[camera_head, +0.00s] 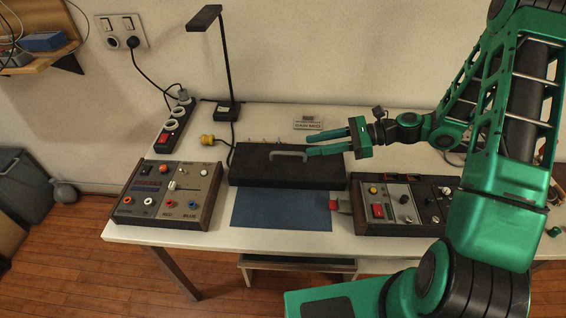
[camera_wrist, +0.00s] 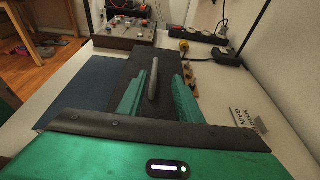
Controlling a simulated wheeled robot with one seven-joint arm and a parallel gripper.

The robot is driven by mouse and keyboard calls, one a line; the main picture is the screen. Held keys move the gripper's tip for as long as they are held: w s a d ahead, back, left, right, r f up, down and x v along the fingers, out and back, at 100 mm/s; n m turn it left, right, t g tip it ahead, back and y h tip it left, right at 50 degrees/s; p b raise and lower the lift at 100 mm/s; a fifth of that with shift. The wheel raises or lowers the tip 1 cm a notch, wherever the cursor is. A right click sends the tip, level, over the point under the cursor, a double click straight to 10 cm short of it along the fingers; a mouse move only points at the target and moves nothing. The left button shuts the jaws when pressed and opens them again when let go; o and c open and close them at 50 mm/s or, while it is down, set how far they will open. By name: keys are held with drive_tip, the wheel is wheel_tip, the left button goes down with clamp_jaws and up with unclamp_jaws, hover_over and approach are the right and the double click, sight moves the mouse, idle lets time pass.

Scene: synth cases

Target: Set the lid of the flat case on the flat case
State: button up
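The lid is a wide black slab (camera_head: 285,177) with a grey bar handle (camera_head: 288,154) on top. It lies level at the back of a blue mat. I cannot tell whether the flat case is under it; no separate case shows clearly. My gripper (camera_head: 309,145) reaches in from the right, its green fingers parallel and apart, at the right end of the handle. In the wrist view, the handle (camera_wrist: 153,80) shows between the two open fingers (camera_wrist: 159,80), with a gap on each side. The fingers hold nothing.
A control panel box (camera_head: 165,193) stands left and another (camera_head: 402,208) right. The blue mat (camera_head: 280,210) in front is bare. Behind are small coloured parts along the lid's back edge, a label card (camera_head: 308,123), a black lamp (camera_head: 227,110) and a power strip (camera_head: 175,125).

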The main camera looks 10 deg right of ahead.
sight(288, 152)
drive_tip(key=x, duration=0.9)
drive_tip(key=shift+s+f, duration=0.2)
drive_tip(key=shift+s, duration=0.15)
drive_tip(key=shift+c, duration=0.6)
clamp_jaws()
